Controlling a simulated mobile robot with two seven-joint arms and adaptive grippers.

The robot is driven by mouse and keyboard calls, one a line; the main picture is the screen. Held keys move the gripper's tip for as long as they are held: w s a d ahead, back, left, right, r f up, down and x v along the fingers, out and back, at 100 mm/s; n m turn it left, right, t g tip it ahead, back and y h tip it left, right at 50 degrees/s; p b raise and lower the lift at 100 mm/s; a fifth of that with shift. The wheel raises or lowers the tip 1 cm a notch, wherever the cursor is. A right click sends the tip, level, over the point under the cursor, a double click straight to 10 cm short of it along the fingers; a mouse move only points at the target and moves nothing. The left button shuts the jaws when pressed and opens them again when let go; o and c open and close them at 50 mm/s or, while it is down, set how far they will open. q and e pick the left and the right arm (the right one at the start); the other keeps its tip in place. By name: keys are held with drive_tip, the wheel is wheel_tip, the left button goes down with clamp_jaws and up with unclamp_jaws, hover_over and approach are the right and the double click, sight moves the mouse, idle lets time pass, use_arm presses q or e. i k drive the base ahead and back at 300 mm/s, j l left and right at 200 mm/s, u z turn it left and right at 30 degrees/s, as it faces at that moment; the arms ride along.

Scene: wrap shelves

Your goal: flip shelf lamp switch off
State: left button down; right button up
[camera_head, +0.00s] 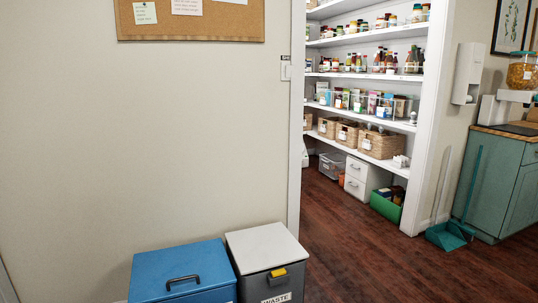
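A small white switch plate (286,71) is on the wall just left of the pantry doorway. Its rocker position is too small to tell, and I cannot tell whether it is the lamp's switch. White pantry shelves (352,110) hold jars, bottles, boxes and baskets. Neither of my grippers is in view.
A blue bin (180,270) and a grey bin with a white lid (265,245) stand against the wall below the switch plate. A teal dustpan (449,236) stands right of the doorway, beside a green cabinet (500,185). The dark wood floor (375,260) is clear in front of the doorway.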

sight(288, 68)
drive_tip(key=i+j+z, duration=0.35)
drive_tip(key=i+j, duration=0.15)
drive_tip(key=i+l, duration=0.25)
drive_tip(key=i, duration=0.25)
drive_tip(key=i+l, duration=0.3)
drive_tip(key=l, duration=0.2)
drive_tip(key=i+l, duration=0.65)
drive_tip(key=l, duration=0.3)
drive_tip(key=i+l, duration=0.3)
drive_tip(key=l, duration=0.15)
drive_tip(key=l+z, duration=0.05)
